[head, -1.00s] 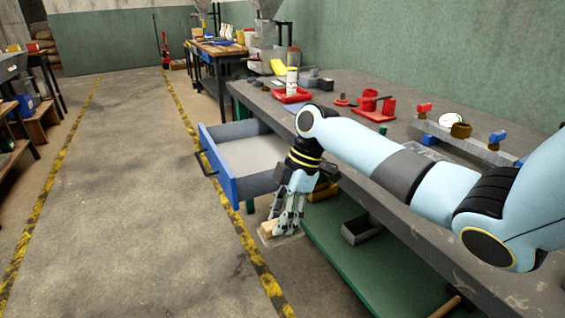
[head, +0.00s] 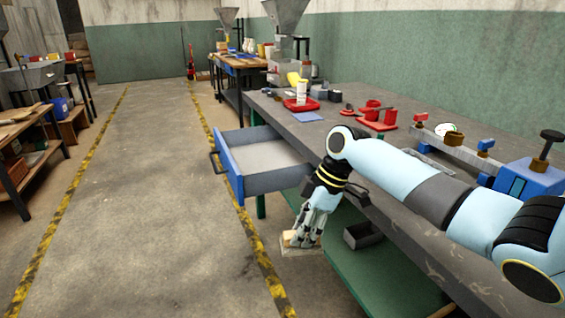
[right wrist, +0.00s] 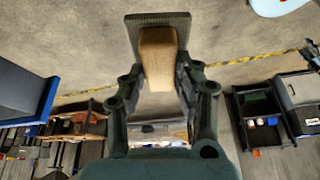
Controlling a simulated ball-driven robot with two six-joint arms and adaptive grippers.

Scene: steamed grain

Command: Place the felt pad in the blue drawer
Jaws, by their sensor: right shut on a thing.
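The felt pad (head: 298,251) is a flat grey piece with a wooden block grip on it. My right gripper (head: 303,238) is shut on the wooden grip and holds the pad in front of the bench, below and to the right of the drawer. In the right wrist view the pad (right wrist: 150,18) and its wooden block (right wrist: 158,62) show between the fingers of my right gripper (right wrist: 160,80). The blue drawer (head: 229,172) is pulled out from the bench, and its visible pale inside looks empty. My left gripper is not in view.
The bench (head: 335,108) carries red trays (head: 301,104), red fixtures (head: 370,115) and a blue-based device (head: 525,180). A green lower shelf (head: 385,275) holds a small dark box (head: 362,235). The floor left of the drawer is clear.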

